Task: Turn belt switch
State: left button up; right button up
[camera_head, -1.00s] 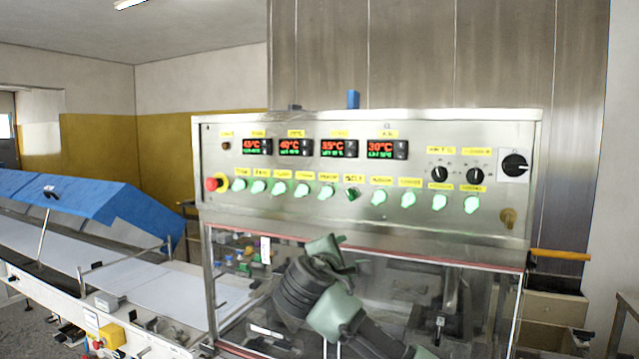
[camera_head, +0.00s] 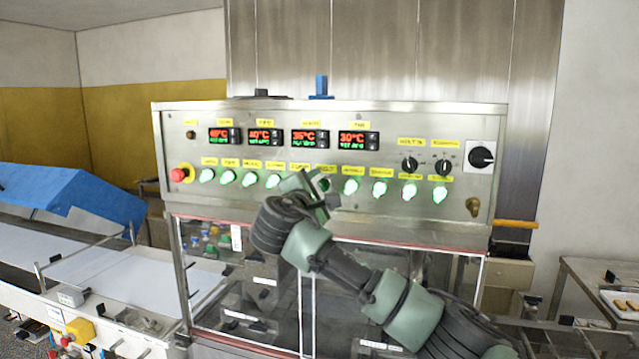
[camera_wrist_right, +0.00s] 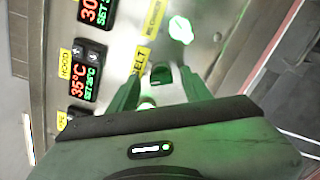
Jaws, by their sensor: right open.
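The belt switch (camera_head: 324,184) is a dark green knob in the row of knobs on the steel control panel (camera_head: 230,197), under the yellow BELT label. It looks unlit, while its neighbours glow green. In the right wrist view the dark knob (camera_wrist_right: 161,74) sits between the tips of my right gripper (camera_wrist_right: 158,82), beside the BELT label (camera_wrist_right: 139,62). The right gripper (camera_head: 318,187) is open, its fingers on either side of the knob; I cannot tell whether they touch it. The gripper partly hides the switch in the head view. My left gripper is not in view.
Lit green knobs (camera_head: 351,187) stand close on both sides of the switch. A red emergency button (camera_head: 179,174) is at the panel's left, and a black rotary switch (camera_head: 481,157) at its right. Temperature displays (camera_head: 310,138) sit above. A conveyor (camera_head: 130,280) runs at lower left.

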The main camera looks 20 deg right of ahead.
jog(key=shift+d, duration=0.2)
jog(key=c, duration=1)
grip_shut()
jog(key=shift+f, duration=0.1)
